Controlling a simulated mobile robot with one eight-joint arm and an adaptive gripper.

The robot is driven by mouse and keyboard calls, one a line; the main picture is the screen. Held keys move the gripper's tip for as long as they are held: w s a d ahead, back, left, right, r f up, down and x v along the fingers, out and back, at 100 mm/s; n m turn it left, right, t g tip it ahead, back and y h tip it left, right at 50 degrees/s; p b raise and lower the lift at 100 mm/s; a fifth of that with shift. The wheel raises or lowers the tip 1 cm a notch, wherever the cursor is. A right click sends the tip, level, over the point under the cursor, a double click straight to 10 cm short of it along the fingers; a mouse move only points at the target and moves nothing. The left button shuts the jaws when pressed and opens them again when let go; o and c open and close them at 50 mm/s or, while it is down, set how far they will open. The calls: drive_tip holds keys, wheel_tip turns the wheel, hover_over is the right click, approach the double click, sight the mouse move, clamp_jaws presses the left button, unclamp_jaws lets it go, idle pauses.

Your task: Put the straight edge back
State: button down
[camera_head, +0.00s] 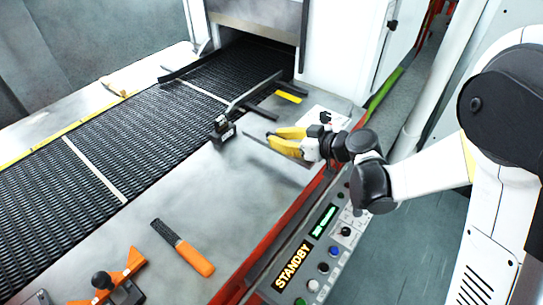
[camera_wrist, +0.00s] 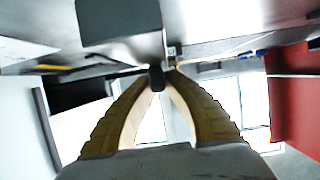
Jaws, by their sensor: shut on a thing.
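My gripper (camera_head: 274,137) has yellow fingers and is over the metal deck beside the belt. The straight edge (camera_head: 262,147) appears as a thin grey strip at the fingertips, slanting down to the right. The fingers are shut on it. In the wrist view the fingertips (camera_wrist: 163,76) meet at a small dark piece, with a grey block just above it. I cannot tell how much of the strip the fingers hide, or whether it touches the deck.
The black mesh belt (camera_head: 75,190) runs into the machine opening. A metal arm (camera_head: 246,97) reaches over its edge. An orange-handled file (camera_head: 183,248) and an orange tool with a black knob (camera_head: 110,285) lie nearer. A yellow-topped bar (camera_head: 288,97) lies behind. The control panel (camera_head: 310,260) fronts the deck.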

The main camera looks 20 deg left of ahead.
drive_tip(key=shift+s+a+f, duration=0.2)
drive_tip(key=shift+a+f, duration=0.1)
drive_tip(key=shift+a, duration=0.15)
drive_tip(key=shift+s+a+f, duration=0.15)
drive_tip(key=shift+a+f, duration=0.1)
drive_tip(key=shift+a, duration=0.15)
drive_tip(key=shift+f, duration=0.2)
drive_tip(key=shift+f+b, duration=1.05)
drive_tip(key=shift+f, duration=0.75)
drive_tip(key=shift+f, duration=0.25)
drive_tip(key=c, duration=1.6)
unclamp_jaws()
drive_tip(key=shift+r, duration=0.1)
